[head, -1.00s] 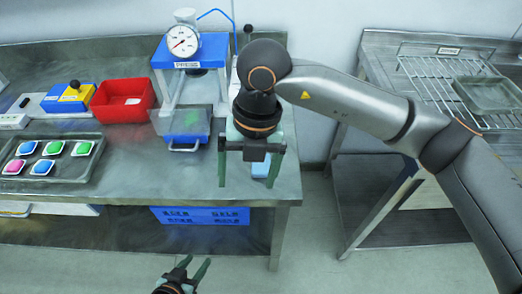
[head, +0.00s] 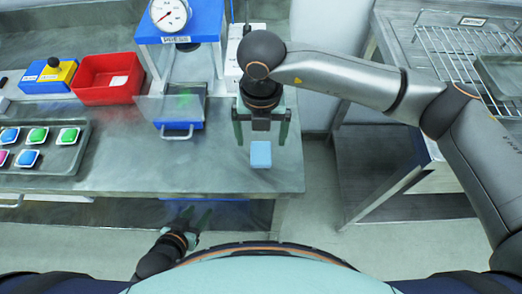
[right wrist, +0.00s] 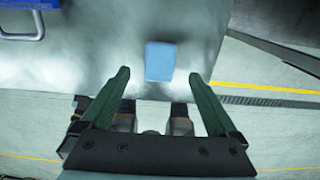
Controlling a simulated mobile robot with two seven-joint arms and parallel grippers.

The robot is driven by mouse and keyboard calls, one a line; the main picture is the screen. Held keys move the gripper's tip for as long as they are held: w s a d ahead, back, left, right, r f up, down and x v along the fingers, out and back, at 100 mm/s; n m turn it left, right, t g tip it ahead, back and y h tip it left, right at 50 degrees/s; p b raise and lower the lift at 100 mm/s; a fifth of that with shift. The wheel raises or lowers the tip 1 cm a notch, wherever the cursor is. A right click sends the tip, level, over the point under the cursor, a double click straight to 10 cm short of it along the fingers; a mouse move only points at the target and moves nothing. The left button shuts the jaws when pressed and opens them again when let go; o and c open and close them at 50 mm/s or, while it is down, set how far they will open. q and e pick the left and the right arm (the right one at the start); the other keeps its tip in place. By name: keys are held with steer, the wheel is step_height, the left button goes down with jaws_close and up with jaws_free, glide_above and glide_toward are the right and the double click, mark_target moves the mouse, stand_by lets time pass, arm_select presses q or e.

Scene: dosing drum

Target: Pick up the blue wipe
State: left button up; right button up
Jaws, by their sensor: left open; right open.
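The blue wipe (head: 261,155) is a small light-blue rectangle lying flat on the steel table, close to its right front corner. It also shows in the right wrist view (right wrist: 160,62), beyond and between my finger tips. My right gripper (head: 261,140) is open and empty, with its fingers either side of the wipe's far end in the head view; in the right wrist view (right wrist: 160,80) they do not touch it. My left gripper (head: 196,218) is open and empty, low in front of the table's front edge.
A blue press stand with a dial gauge (head: 170,15) and a clear-fronted drawer (head: 178,128) stands left of the wipe. A red bin (head: 106,80), a blue-yellow button box (head: 48,76) and a tray of coloured pads (head: 75,165) are further left. A second table with a wire rack (head: 450,60) is right, across a gap.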

mark_target(261, 150)
steer(key=f+p, duration=0.1)
steer(key=f, duration=0.4)
steer(key=shift+w, duration=0.2)
steer(key=shift+c, duration=0.2)
steer(key=c, duration=1.4)
